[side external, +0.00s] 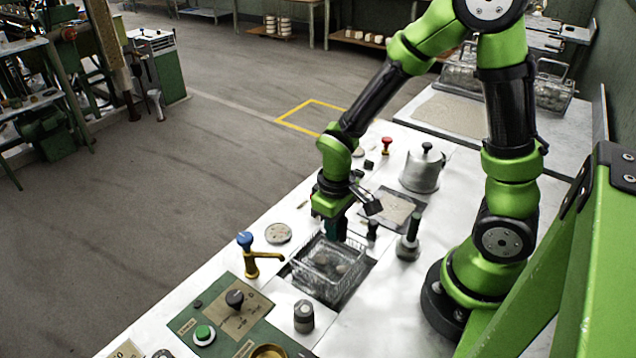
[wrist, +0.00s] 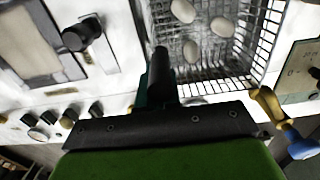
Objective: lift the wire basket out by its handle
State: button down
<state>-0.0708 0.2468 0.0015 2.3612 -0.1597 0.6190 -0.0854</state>
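The wire basket (side external: 328,270) sits in a rectangular opening in the white bench in the side view. In the wrist view the basket (wrist: 258,77) holds several pale oval cocoons (wrist: 221,27). My gripper (side external: 338,232) points down at the basket's far edge in the side view. In the wrist view my gripper (wrist: 160,68) shows as one dark, teal-edged finger shape overlapping the basket's near left corner. I cannot make out the basket's handle or whether the fingers touch it. The finger gap is hidden in both views.
A yellow tap with a blue knob (side external: 245,240) stands left of the basket.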

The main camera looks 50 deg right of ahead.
jog(key=shift+r, duration=2.75)
